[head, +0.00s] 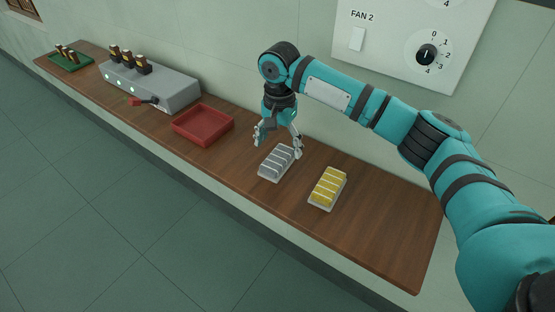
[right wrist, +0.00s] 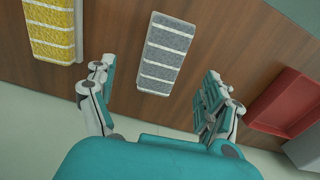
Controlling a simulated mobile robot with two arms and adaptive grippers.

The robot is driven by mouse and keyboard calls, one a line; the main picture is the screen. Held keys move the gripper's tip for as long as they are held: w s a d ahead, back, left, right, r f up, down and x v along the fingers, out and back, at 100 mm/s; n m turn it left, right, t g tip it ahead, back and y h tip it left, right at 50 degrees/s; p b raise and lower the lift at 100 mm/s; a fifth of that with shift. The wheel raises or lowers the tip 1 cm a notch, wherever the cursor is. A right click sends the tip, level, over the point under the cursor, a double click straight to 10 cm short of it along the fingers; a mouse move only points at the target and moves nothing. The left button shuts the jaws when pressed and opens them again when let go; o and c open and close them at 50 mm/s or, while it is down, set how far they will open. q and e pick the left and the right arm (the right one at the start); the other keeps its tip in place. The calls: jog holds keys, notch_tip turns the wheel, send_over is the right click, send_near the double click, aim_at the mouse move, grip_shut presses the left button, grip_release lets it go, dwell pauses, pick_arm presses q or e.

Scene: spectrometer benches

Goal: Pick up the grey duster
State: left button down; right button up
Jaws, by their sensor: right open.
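The grey duster (head: 278,162) lies on the wooden bench, a grey block with white stripes. It also shows in the right wrist view (right wrist: 167,55), just beyond my fingers and between their lines. My right gripper (head: 279,146) is open and empty above the duster, its fingers spread to either side of the duster's far end. In the right wrist view the gripper (right wrist: 155,90) shows both fingers apart with nothing between them. I cannot tell the exact height over the duster. My left gripper is not in view.
A yellow duster (head: 328,187) lies to the right of the grey one. A red tray (head: 203,124) stands to the left. Farther left are a grey instrument box (head: 165,90) and a green rack (head: 70,63). The wall behind carries a switch panel (head: 400,45). The bench's right end is clear.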

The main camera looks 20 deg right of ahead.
aim_at(278, 157)
jog(key=shift+f, duration=0.5)
notch_tip(278, 157, down, 4)
jog(key=shift+a+r+p, duration=0.15)
jog(key=shift+p, duration=0.4)
jog(key=shift+f, duration=0.4)
jog(key=c, duration=1.3)
notch_tip(278, 157, up, 10)
jog(key=shift+r+b, duration=0.1)
jog(key=shift+b, duration=0.5)
jog(key=o, duration=0.6)
jog(key=c, duration=0.4)
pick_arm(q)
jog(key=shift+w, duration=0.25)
pick_arm(e)
jog(key=shift+c, duration=0.2)
